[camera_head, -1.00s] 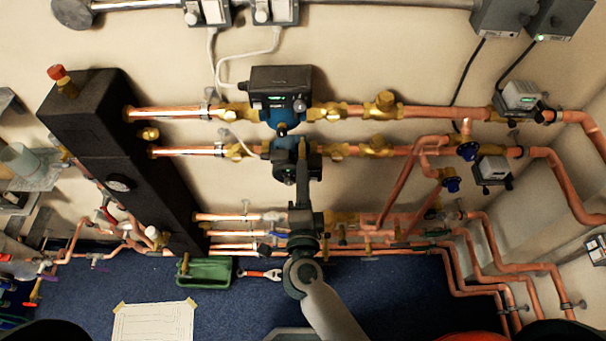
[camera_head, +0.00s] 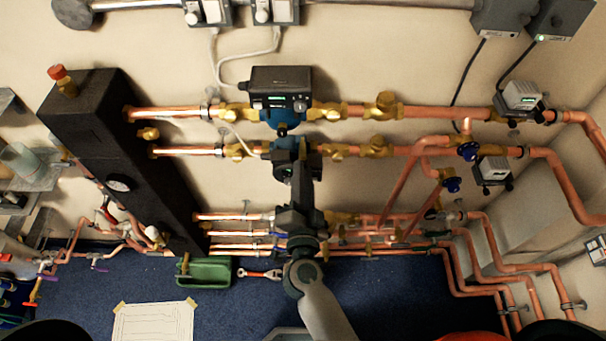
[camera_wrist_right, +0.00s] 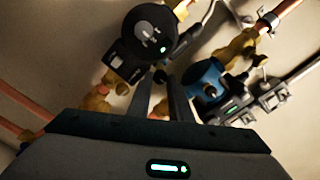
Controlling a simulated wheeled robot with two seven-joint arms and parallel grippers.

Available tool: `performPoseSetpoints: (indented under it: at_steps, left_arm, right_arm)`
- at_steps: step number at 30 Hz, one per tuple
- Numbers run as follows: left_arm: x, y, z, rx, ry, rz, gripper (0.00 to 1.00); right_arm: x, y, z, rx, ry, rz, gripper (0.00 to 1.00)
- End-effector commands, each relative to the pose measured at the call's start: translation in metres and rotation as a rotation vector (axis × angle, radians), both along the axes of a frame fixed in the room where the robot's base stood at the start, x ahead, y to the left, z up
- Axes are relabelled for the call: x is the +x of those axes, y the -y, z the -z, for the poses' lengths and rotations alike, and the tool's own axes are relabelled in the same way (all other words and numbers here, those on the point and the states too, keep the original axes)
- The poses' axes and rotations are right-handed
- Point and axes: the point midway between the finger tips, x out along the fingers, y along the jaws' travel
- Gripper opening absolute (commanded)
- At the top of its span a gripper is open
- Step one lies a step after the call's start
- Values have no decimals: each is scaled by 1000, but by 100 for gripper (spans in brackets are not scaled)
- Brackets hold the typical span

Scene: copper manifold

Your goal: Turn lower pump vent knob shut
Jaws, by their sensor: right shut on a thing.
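The lower pump (camera_head: 284,146), blue with a dark head, sits on the second copper pipe line. My right gripper (camera_head: 300,152) reaches up to its front from below. In the right wrist view, the lower pump's round black head (camera_wrist_right: 150,30) is at upper left. My right gripper (camera_wrist_right: 161,82) is shut there on the small dark vent knob (camera_wrist_right: 160,75) beside the head. The fingers hide part of the knob, so its turned position cannot be told. My left gripper is not in view.
The upper pump (camera_head: 282,88) sits just above on the parallel pipe and also shows in the right wrist view (camera_wrist_right: 204,80). Brass valves (camera_head: 376,145) flank the pumps. Lower copper pipes run behind my arm. A green box (camera_head: 205,271) and a wrench (camera_head: 260,274) lie on the blue floor.

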Motion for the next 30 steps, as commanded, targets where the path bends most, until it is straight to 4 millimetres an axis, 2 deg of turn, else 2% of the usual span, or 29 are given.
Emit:
performPoseSetpoints:
  at_steps: [6,7,9,22,30]
  left_arm:
    - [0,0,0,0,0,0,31]
    - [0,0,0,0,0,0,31]
    - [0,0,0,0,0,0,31]
    - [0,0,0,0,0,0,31]
    - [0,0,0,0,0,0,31]
  right_arm:
    - [0,0,1,-1,-2,0,0]
    - [0,0,1,-1,-2,0,21]
    - [0,0,1,-1,-2,0,37]
    - [-5,0,1,1,-1,0,37]
    - [-35,0,1,0,-3,-1,37]
